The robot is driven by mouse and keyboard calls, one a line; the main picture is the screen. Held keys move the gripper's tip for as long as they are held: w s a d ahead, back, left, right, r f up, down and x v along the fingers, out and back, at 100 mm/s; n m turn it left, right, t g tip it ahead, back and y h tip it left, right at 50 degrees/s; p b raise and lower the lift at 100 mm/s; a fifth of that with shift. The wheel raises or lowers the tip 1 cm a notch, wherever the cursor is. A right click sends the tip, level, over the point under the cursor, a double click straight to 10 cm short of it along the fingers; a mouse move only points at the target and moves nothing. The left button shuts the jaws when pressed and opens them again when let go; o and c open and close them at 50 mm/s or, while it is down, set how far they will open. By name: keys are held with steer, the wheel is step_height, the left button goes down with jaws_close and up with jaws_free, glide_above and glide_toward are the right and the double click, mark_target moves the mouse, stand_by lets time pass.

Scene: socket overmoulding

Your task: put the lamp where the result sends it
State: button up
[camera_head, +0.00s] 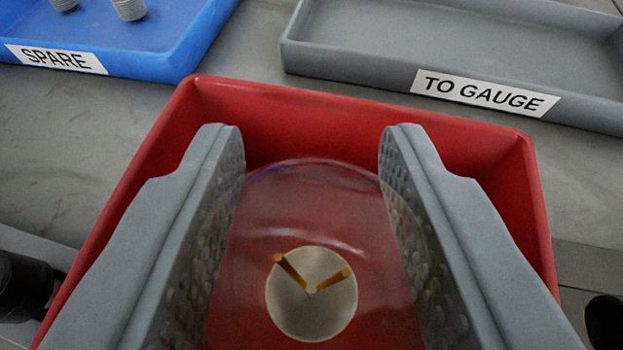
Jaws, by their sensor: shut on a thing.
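The lamp (312,225) is a clear, see-through bulb with a pale round base inside and two thin orange-brown prongs. It is between the two grey textured fingers of my gripper (312,190), which are shut on it from left and right. The gripper and lamp are over the red bin (340,107), whose walls show behind and on both sides. I cannot tell how far the lamp is above the bin's floor, or whether it touches it.
A blue tray marked SPARE (140,65) at the back left holds threaded pale parts (129,8). A grey tray marked TO GAUGE (370,78) at the back right looks empty where visible. Bare grey bench (90,130) lies around the bin. Dark objects show at both lower edges.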

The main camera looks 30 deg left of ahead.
steer(key=shift+f, duration=0.3)
steer(key=o, duration=0.9)
steer(key=shift+o, duration=0.2)
steer(key=shift+r, duration=0.6)
steer(key=v, duration=1.2)
